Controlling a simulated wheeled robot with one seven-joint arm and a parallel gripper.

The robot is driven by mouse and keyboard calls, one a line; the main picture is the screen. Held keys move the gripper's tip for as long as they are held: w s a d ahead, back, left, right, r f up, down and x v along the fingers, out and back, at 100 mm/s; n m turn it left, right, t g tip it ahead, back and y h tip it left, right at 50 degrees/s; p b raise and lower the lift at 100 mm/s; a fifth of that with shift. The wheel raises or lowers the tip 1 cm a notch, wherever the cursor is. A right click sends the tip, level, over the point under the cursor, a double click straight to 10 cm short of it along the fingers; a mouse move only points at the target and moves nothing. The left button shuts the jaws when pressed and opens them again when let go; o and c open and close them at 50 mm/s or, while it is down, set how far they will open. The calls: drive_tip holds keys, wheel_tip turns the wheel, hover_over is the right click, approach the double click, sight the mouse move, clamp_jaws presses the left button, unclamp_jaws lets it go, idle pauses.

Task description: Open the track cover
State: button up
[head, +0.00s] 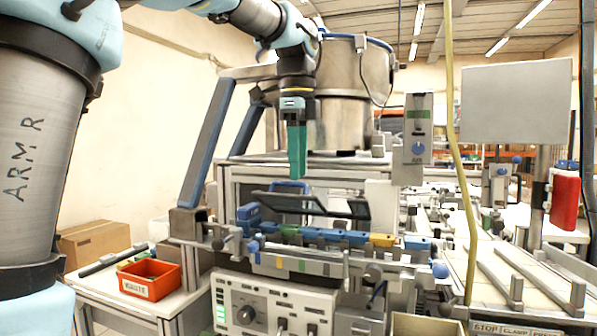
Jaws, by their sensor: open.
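My gripper (296,176) has green fingers and points straight down, in the upper middle of the head view. It is empty and seen nearly side-on, so the gap between the fingers hardly shows. Below it is a dark, tilted, flap-like panel (285,200) that looks like the track cover, with a blue handle-like bar behind it. A second dark piece (358,209) stands at its right. In front runs the track (335,237), a row of blue, green and yellow blocks. My gripper is above the panel and apart from it. Whether the cover is latched cannot be told.
A large metal bowl (350,95) stands behind my gripper. A slanted blue-grey post (208,150) rises at the left. A grey box with a knob (417,130) hangs at the right, near a yellow hose (455,130). A red bin (149,279) sits on the left table.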

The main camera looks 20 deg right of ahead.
drive_tip(key=shift+f, duration=0.75)
drive_tip(key=shift+c, duration=0.4)
clamp_jaws()
idle(0.5)
